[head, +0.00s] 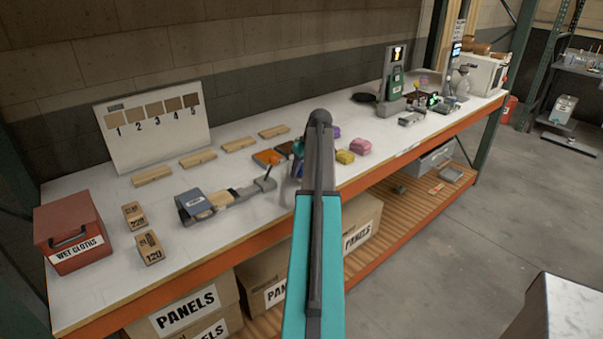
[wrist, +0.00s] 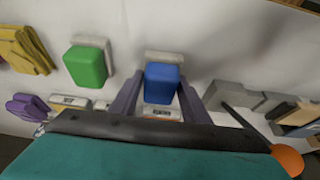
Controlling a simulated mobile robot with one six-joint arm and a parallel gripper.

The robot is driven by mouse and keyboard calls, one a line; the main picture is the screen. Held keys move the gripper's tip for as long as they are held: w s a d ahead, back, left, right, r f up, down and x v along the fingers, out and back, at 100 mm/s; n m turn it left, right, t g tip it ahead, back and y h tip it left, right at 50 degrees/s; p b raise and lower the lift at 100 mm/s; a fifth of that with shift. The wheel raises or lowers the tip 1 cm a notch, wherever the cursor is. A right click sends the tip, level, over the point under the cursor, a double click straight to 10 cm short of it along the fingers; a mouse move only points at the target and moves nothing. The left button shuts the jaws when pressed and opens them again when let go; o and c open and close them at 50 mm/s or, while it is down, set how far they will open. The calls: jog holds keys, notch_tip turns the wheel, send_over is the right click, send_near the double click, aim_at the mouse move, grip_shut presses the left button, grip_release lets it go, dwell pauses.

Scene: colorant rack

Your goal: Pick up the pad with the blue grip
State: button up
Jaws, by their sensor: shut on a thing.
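The pad with the blue grip (wrist: 162,84) is in the middle of the wrist view, over a pale plate edge. My gripper (wrist: 160,92) has one purple-grey finger on each side of the blue grip and is shut on it. Whether the pad touches the bench or hangs just above it, I cannot tell. A pad with a green grip (wrist: 85,67) is to its left, apart from the fingers. In the head view my arm covers most of the gripper and the blue pad.
A grey clamp-like tool (head: 228,195) with an orange knob (head: 272,160) is close on the right in the wrist view. Wooden blocks (head: 198,158) and a red box (head: 70,232) stand on the white bench.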

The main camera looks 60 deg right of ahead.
notch_tip(320, 180, up, 2)
jog(key=shift+r+b, duration=0.1)
jog(key=shift+b, duration=0.25)
jog(key=s+a+b, duration=0.1)
jog(key=s+a, duration=0.3)
jog(key=s, duration=0.2)
jog(key=s+a+r+b, duration=0.1)
jog(key=s+a+b, duration=0.1)
jog(key=s+a, duration=0.3)
jog(key=shift+s+r, duration=0.25)
jog(key=shift+s, duration=0.95)
